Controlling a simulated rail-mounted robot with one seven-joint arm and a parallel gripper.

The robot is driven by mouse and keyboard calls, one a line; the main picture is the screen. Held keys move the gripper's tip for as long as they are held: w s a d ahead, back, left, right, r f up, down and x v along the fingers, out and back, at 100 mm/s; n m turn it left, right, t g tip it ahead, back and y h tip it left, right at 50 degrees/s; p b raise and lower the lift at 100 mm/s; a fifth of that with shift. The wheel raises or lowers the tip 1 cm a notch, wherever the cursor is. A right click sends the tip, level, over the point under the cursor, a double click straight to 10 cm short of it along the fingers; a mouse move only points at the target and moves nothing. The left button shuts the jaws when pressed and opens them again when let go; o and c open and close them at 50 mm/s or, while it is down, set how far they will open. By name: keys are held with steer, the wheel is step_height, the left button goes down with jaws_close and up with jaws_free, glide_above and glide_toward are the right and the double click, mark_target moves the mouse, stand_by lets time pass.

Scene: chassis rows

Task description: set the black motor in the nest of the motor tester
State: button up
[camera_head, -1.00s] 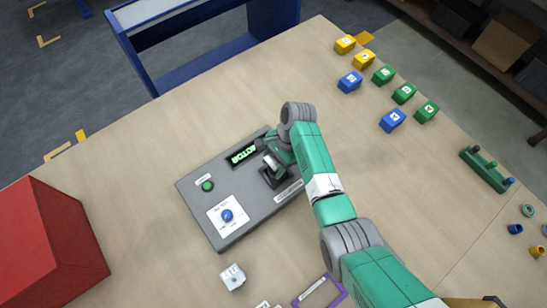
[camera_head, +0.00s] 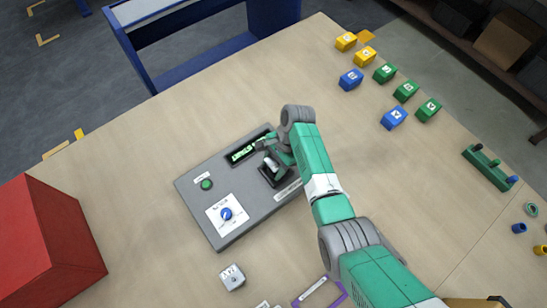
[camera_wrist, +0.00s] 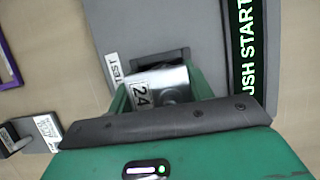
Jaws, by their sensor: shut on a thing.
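The motor tester (camera_head: 212,228) is a grey box on the table. Its dark nest (camera_head: 272,178) is beside the display and partly hidden by my gripper. My gripper (camera_wrist: 160,92) is over the nest, with its green fingers shut on a motor (camera_wrist: 172,80). The motor shows a silvery face with a white label reading "24"; I see no clear black on it. It sits at the nest's dark opening (camera_wrist: 160,58); how deep it is cannot be told. The tester's display (camera_wrist: 243,45) is lit green, and "USH START" is readable in the wrist view.
The tester has a green button (camera_head: 206,184) and a blue knob (camera_head: 227,214). A small grey block (camera_head: 232,277), a purple frame (camera_head: 322,293) and a red box (camera_head: 45,240) stand nearby. Several coloured blocks lie at the back right. A black labelled object (camera_wrist: 10,139) shows in the wrist view.

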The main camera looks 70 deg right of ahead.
steer(key=o, duration=1.7)
steer(key=shift+c, duration=0.2)
steer(key=p+v, duration=0.1)
steer(key=v, duration=0.7)
steer(key=shift+p, duration=0.35)
steer(key=shift+f, duration=0.1)
